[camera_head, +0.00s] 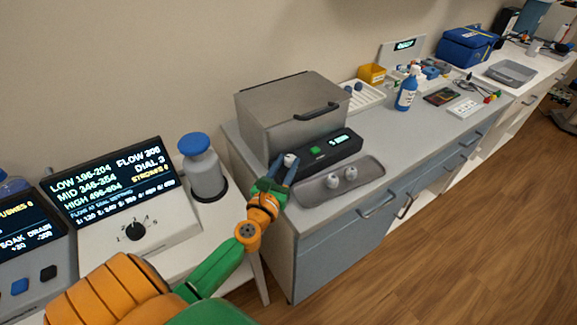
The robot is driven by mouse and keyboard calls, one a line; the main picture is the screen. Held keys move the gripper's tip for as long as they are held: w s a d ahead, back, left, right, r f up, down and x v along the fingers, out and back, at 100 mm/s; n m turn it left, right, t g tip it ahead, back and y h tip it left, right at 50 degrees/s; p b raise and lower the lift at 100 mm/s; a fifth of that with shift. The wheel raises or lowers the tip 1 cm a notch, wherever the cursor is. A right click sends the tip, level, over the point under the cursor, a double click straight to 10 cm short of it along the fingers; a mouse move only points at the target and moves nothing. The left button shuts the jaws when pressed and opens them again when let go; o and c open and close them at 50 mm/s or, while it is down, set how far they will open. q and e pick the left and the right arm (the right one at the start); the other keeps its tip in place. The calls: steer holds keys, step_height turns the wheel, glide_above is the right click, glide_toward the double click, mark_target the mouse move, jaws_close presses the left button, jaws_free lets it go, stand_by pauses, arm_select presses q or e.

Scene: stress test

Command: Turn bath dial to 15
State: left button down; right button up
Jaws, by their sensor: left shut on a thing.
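The bath is a grey metal box (290,105) with a lid and a dark handle, standing on the counter. Its black front panel (330,153) carries a green button (315,150) and a small lit display (340,139) too small to read surely. The pale bath dial (290,159) is at the panel's left end. My left gripper (284,170), on an orange and green arm, has its blue fingers around the dial and is shut on it. The fingers hide part of the dial, so its setting cannot be read. My right gripper is out of view.
A grey tray (318,191) with small white-topped items lies in front of the bath, close to my gripper. Left are a blue-capped bottle (204,170) and a flow display unit (115,195). A blue spray bottle (407,90) stands right. The counter between is partly clear.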

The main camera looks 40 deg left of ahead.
arm_select(q)
steer(key=m+h+b, duration=0.2)
steer(key=h+b, duration=0.1)
steer(key=a+m+h+b, duration=0.1)
steer(key=m+h+b, duration=0.1)
steer(key=h+b, duration=0.1)
steer(key=m+h+b, duration=0.2)
steer(key=h, duration=0.2)
steer(key=shift+a+f+m+b, duration=0.25)
steer(key=shift+a+m+b, duration=0.05)
steer(key=shift+b, duration=0.1)
steer(key=shift+w+a+r+m+g+h+b, duration=0.1)
steer(key=shift+m+g+h+b, duration=0.45)
steer(key=shift+h, duration=0.3)
steer(key=shift+a+r+m+g+h+b, duration=0.1)
steer(key=shift+m+g+h+b, duration=0.25)
steer(key=shift+m+h+b, duration=0.4)
steer(key=c, duration=0.5)
jaws_free()
steer(key=shift+d, duration=0.1)
steer(key=shift+d+r, duration=0.1)
steer(key=shift+d, duration=0.05)
